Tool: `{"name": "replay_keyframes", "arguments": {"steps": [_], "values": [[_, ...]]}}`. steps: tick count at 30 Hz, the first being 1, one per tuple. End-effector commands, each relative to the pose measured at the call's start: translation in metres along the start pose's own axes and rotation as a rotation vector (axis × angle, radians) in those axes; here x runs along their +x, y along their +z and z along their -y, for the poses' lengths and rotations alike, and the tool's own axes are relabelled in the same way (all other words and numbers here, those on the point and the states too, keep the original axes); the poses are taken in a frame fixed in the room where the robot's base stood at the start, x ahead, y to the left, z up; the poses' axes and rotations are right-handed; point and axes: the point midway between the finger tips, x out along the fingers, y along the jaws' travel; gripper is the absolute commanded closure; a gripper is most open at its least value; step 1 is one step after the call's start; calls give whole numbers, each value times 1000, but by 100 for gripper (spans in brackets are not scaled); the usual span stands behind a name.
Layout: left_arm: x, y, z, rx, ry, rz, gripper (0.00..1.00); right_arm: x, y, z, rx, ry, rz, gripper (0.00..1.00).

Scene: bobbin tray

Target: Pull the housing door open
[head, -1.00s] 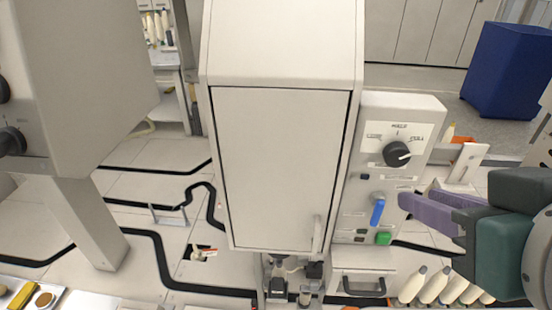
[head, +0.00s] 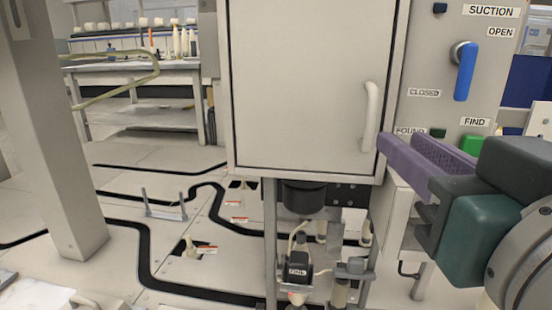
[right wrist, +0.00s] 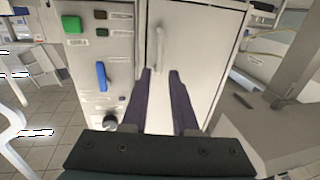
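The housing door (head: 300,80) is a pale grey panel that looks shut, flush in its frame. Its upright bar handle (head: 371,115) is at the lower right of the door. My right gripper (head: 398,140), with purple fingers, is just right of the handle in the head view. In the right wrist view the right gripper (right wrist: 160,74) is open, with a gap between its fingers. The handle (right wrist: 160,45) shows there beyond the fingertips, roughly in line with the gap. It is not between the fingers. My left gripper is not in view.
A control panel (head: 430,65) with a blue lever (head: 466,70) and a green button (head: 471,144) is right of the door, close to the right gripper. Below the housing is a small mechanism (head: 298,268). A grey post (head: 60,150) stands at left.

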Motion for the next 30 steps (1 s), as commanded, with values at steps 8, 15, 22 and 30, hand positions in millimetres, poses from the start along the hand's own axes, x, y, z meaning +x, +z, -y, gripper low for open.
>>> {"name": "replay_keyframes", "arguments": {"steps": [8,15,22,30], "values": [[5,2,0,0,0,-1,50,20,1,2,-2,-5,-13,73],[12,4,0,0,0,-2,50,61,2,1,-3,-3,-12,73],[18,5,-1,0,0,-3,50,90,3,1,-2,-3,-8,73],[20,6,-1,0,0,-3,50,100,2,1,0,-3,-7,73]]}}
